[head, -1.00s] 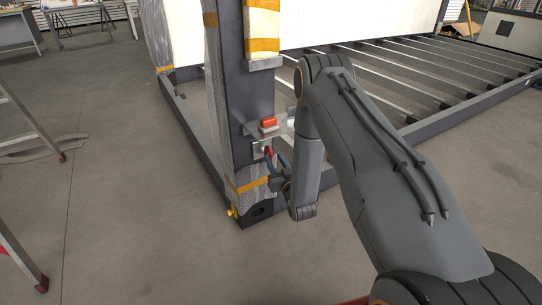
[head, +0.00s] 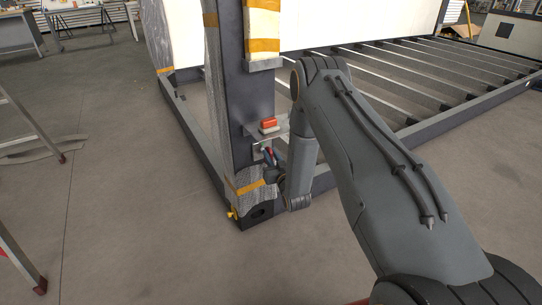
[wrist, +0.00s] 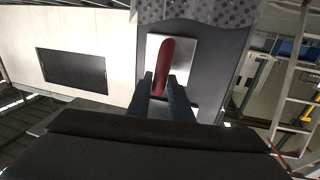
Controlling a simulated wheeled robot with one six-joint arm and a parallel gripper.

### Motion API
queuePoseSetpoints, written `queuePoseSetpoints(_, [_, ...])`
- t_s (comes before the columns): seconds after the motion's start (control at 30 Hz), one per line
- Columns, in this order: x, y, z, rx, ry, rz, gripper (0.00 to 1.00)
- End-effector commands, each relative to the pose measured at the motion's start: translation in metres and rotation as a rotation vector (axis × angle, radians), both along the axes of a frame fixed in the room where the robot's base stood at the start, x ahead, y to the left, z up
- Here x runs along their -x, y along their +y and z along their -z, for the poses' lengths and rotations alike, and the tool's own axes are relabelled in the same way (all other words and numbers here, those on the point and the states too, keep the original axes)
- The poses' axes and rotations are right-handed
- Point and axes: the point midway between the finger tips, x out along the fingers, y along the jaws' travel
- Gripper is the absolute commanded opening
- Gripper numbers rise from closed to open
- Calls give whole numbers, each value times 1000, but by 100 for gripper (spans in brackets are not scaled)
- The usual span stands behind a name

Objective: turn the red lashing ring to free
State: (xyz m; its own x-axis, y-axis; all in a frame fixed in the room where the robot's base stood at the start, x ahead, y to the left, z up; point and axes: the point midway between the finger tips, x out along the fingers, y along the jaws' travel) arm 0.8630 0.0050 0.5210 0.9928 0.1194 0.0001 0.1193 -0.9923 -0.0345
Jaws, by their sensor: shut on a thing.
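The red lashing ring (wrist: 167,62) shows in the wrist view as a red, elongated piece in front of a pale plate (wrist: 184,52) on the dark post. My gripper (wrist: 163,82) has its two fingers on either side of the red piece, shut on its near part. In the head view the red ring (head: 268,153) is a small patch low on the post, below an orange-red block (head: 268,125) on a metal bracket. My gripper there (head: 271,163) is small and partly hidden by my wrist. The exact turn of the ring is hard to tell.
The dark upright post (head: 249,100) of the container frame stands beside my arm, with padding and yellow tape (head: 251,186) near its foot. Roller bars (head: 420,75) lie in the frame at right. A ladder (head: 25,135) stands at left. Open floor (head: 120,210) lies between.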

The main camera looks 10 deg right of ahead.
Motion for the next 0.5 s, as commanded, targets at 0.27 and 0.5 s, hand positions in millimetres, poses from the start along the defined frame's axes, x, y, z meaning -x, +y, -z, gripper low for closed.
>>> queuePoseSetpoints(0.27, [0,-5,0,-52,17,8,0])
queuePoseSetpoints(0.5, [-1,-9,0,-198,64,10,0])
